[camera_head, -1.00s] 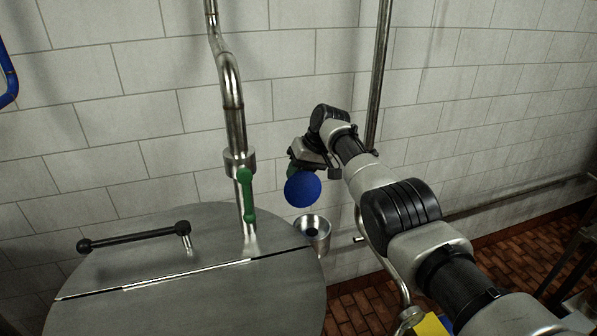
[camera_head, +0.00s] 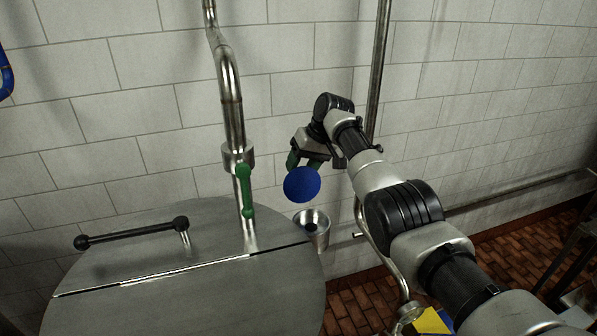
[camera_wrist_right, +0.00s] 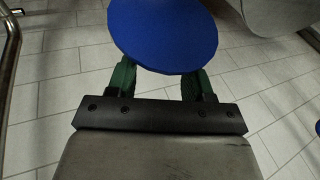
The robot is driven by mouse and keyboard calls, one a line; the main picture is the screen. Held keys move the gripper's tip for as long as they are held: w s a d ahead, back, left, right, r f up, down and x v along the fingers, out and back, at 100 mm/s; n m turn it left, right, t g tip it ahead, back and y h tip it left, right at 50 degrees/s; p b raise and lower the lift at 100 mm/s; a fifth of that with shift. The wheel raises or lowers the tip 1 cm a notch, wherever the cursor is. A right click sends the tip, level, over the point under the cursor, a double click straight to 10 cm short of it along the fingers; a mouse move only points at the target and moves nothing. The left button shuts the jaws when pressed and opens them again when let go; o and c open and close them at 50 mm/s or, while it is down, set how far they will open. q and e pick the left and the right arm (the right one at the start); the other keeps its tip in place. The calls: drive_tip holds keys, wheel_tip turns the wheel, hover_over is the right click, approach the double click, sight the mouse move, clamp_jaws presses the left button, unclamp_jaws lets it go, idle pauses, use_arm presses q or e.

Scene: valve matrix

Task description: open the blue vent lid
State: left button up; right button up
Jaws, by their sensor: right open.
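The blue vent lid (camera_head: 302,184) is a round disc that stands tilted up above the metal vent cup (camera_head: 313,226) at the tank's right edge. The cup's mouth is uncovered. The lid also fills the top middle of the right wrist view (camera_wrist_right: 163,32). My right gripper (camera_head: 308,163) is just behind and above the lid. Its green fingers (camera_wrist_right: 160,82) are spread apart, and the lid hides their tips. I cannot tell whether the fingers touch the lid. My left gripper is not in view.
The steel tank top (camera_head: 190,300) has a black bar handle (camera_head: 130,233) at left. A vertical pipe with a green valve handle (camera_head: 246,190) stands left of the lid. Another pipe (camera_head: 378,80) runs up the tiled wall behind my right arm. A yellow object (camera_head: 431,322) is low at right.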

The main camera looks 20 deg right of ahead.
drive_tip(key=b+v, duration=0.2)
drive_tip(key=v, duration=0.6)
drive_tip(key=shift+s+r+b, duration=0.15)
drive_tip(key=shift+r+b, duration=0.15)
